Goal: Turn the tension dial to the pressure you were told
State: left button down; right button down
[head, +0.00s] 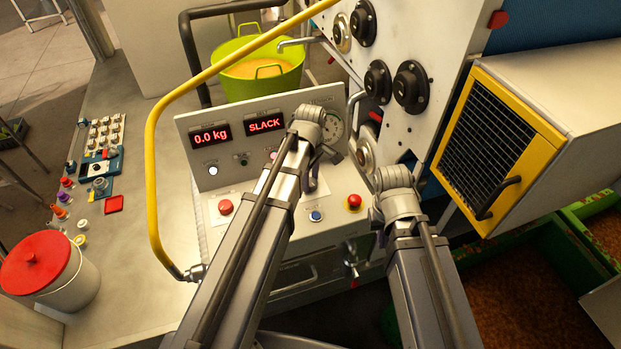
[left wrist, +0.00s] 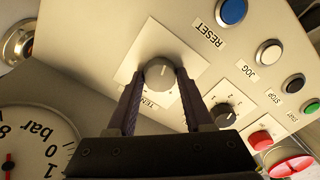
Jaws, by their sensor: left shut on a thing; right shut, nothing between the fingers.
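The tension dial (left wrist: 160,76) is a grey round knob on a white plate, its label partly covered, starting "TEN". My left gripper (left wrist: 160,84) has one finger on each side of the dial and is shut on it. In the head view the left gripper (head: 314,172) reaches down to the console, and the dial is hidden there. The pressure gauge (left wrist: 35,140), marked "bar", is cut off at the left wrist view's edge; it also shows in the head view (head: 334,127). My right gripper (head: 377,218) is shut and empty beside the console's right edge, mostly hidden by its wrist.
The displays read "0.0 kg" (head: 210,135) and "SLACK" (head: 265,123). A smaller black knob (left wrist: 226,114) sits close to the dial. Blue RESET (left wrist: 231,11) and several other buttons lie nearby. A yellow rail (head: 152,150) arches left of the console. A yellow-framed grille (head: 490,140) stands right.

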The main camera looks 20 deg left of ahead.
pick_arm(q)
jog(key=m, duration=0.6)
jog(key=shift+m, duration=0.3)
jog(key=m, duration=0.6)
dwell(0.5)
jog(key=shift+c, duration=1.5)
grip_release()
notch_tip(320, 180, up, 8)
jog(key=p, duration=0.8)
jog(key=shift+f, duration=0.1)
